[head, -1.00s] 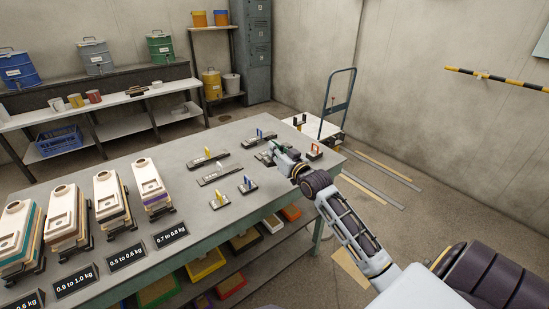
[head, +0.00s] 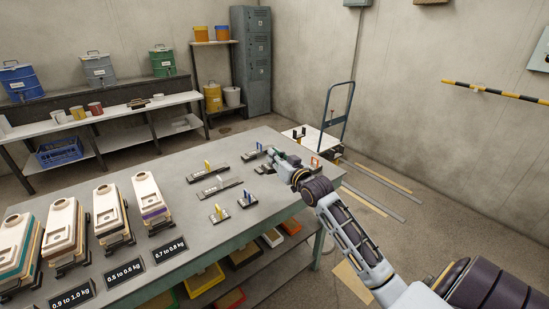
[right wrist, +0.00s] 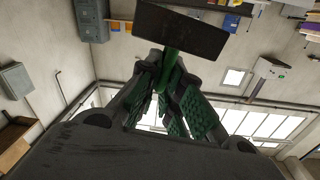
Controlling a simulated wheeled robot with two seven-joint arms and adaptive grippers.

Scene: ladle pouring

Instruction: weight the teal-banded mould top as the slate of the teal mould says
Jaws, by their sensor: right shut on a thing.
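My right gripper (head: 283,166) is over the far right part of the table. In the right wrist view it is shut on the green handle (right wrist: 171,72) of a dark block-shaped weight (right wrist: 182,30). In the head view my gripper mostly hides this weight, and whether it touches the table is unclear. The teal-banded mould (head: 13,243) stands at the left edge of the head view, far from my right gripper. Its top is pale, with a round opening. Its slate is out of view now. My left gripper is not in view.
Other moulds stand beside it, including a purple-banded one (head: 150,201). Slates read 0.9 to 1.0 kg (head: 72,294), 0.5 to 0.6 kg (head: 125,271) and 0.7 to 0.8 kg (head: 169,250). Several weights stand near my gripper, including blue-handled (head: 247,199) and yellow-handled (head: 219,213) ones.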

